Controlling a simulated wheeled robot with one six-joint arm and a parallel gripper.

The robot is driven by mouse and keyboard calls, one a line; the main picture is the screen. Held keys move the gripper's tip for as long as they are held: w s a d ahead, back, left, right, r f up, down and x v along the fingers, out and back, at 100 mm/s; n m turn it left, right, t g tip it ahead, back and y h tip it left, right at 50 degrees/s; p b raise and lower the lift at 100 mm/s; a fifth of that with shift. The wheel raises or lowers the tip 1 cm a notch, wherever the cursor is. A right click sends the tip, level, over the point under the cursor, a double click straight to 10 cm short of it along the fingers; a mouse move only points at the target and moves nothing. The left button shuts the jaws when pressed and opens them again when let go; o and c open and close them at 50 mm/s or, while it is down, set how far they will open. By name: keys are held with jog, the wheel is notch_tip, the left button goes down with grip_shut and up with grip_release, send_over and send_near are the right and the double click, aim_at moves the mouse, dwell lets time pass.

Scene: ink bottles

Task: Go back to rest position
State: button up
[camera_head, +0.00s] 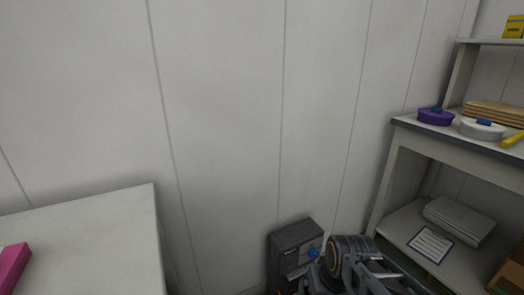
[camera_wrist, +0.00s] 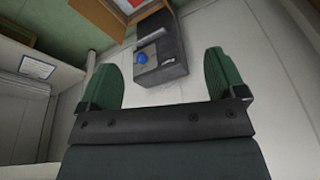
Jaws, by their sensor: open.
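My gripper (camera_wrist: 167,85) shows in the wrist view with its two green fingers wide apart and nothing between them. Beyond the fingers is a dark grey cabinet (camera_wrist: 165,50) with a blue round thing (camera_wrist: 142,58) on its front. In the head view part of my arm shows at the bottom, in front of the same dark cabinet (camera_head: 288,246); the blue thing (camera_head: 312,253) shows beside it. The gripper's fingers cannot be made out in the head view. No ink bottle can be clearly made out.
A white table (camera_head: 100,240) with a pink object (camera_head: 12,265) stands at left. A shelf unit (camera_head: 400,150) at right holds a purple round container (camera_head: 435,117), a white one (camera_head: 482,129) and wooden boards (camera_head: 495,112). White wall panels stand behind.

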notch_tip(320, 180, up, 40)
jog(key=p, duration=3.5)
jog(key=shift+s+d+f+m+t+h, duration=0.15)
jog(key=shift+s+f+m+t+h, duration=0.15)
jog(key=shift+t, duration=0.1)
